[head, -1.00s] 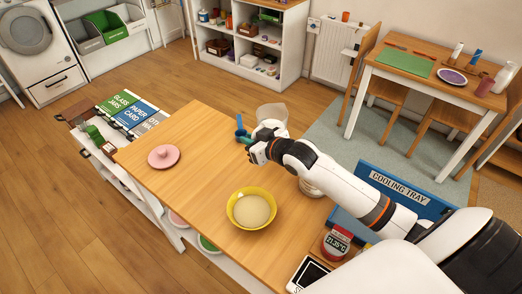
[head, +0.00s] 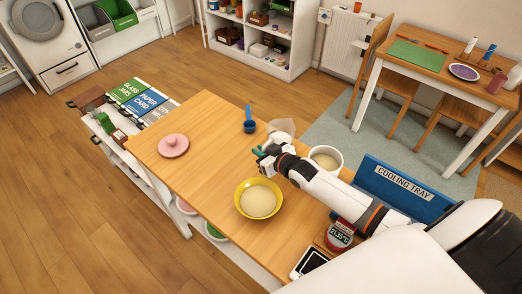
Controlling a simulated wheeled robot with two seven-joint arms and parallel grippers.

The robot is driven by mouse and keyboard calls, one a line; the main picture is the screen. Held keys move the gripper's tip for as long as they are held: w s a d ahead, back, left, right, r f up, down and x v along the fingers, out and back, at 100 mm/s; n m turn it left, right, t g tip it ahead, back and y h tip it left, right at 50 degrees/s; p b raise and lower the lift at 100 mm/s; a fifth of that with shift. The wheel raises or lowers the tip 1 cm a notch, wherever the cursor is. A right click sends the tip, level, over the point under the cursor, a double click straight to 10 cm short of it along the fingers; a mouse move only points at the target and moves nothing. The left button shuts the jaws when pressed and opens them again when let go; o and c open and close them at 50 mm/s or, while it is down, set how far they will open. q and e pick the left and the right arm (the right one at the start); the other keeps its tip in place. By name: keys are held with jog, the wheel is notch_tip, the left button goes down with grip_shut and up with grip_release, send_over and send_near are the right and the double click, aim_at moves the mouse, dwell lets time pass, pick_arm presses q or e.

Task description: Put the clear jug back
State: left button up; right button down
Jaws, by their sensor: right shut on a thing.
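The clear jug (head: 281,129) is a pale see-through vessel near the far right edge of the wooden table. My right gripper (head: 266,157) is shut on it, and the hand hides its lower part. I cannot tell whether its base touches the table. A white pot (head: 326,159) with cream-coloured contents stands just right of the jug, partly behind my right arm. A yellow bowl (head: 258,199) with similar contents stands nearer, below the gripper. My left gripper is out of view.
A blue cup with a utensil (head: 249,125) stands at the far edge, left of the jug. A pink lid (head: 173,145) lies at the left. A blue cooling tray (head: 396,185), red timer (head: 339,235) and scale (head: 309,264) are on the right. The table's left middle is clear.

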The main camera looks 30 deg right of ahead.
jog(key=shift+r, duration=0.1)
jog(key=c, duration=1.4)
grip_release()
jog(key=shift+f, duration=0.2)
jog(key=shift+r, duration=0.15)
jog(key=b+v, duration=0.1)
jog(key=v, duration=1.1)
